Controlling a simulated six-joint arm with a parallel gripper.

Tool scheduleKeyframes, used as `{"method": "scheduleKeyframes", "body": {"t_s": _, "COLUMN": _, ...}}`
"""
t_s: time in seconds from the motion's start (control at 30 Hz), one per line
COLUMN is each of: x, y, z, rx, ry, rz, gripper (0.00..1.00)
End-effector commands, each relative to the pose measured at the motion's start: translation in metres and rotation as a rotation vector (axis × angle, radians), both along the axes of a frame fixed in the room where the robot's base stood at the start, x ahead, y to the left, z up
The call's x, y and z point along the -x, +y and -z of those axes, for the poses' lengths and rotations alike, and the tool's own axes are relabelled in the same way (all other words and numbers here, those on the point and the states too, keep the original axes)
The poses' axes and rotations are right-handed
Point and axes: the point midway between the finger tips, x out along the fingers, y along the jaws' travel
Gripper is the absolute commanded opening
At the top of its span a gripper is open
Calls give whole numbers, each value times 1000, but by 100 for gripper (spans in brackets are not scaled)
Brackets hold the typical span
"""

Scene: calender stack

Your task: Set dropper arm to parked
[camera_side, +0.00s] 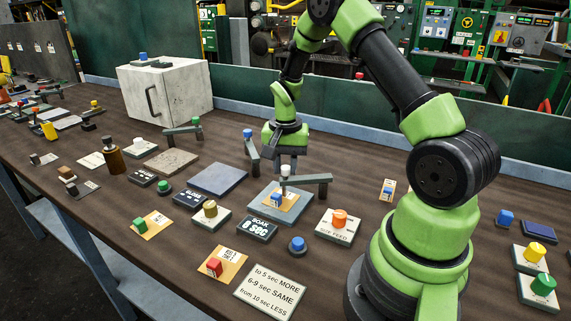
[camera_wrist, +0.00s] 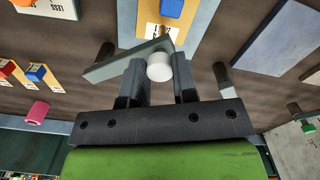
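The likely dropper arm is a grey bar (camera_side: 308,180) with a white knob (camera_side: 285,171) at its left end and a post at its right end. Its knob end hangs over a blue-grey plate (camera_side: 262,211) that bears a tan card (camera_side: 288,206) with a blue piece (camera_side: 275,199). My gripper (camera_side: 287,164) points down at the knob, with fingers apart. In the wrist view my gripper (camera_wrist: 159,78) has a finger on each side of the white knob (camera_wrist: 159,67), and the bar (camera_wrist: 118,65) runs off to the left. I see no clear grip on it.
Similar arms with a blue knob (camera_side: 247,133) and a green knob (camera_side: 196,120) stand to the left. An orange-knobbed box (camera_side: 339,219), a soak display (camera_side: 258,228) and a blue button (camera_side: 297,245) are close by. A white cabinet (camera_side: 170,90) stands at the back left.

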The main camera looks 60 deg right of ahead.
Motion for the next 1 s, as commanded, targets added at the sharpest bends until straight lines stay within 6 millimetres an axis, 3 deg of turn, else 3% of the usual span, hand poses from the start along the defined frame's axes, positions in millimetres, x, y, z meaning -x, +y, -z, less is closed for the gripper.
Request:
{"method": "scheduleKeyframes", "body": {"t_s": 0.47, "x": -5, "y": -7, "z": 0, "rx": 0, "ry": -1, "rz": 89, "gripper": 0}}
{"method": "scheduleKeyframes", "body": {"t_s": 1.0, "x": -18, "y": -49, "z": 0, "rx": 1, "ry": -3, "rz": 558, "gripper": 0}}
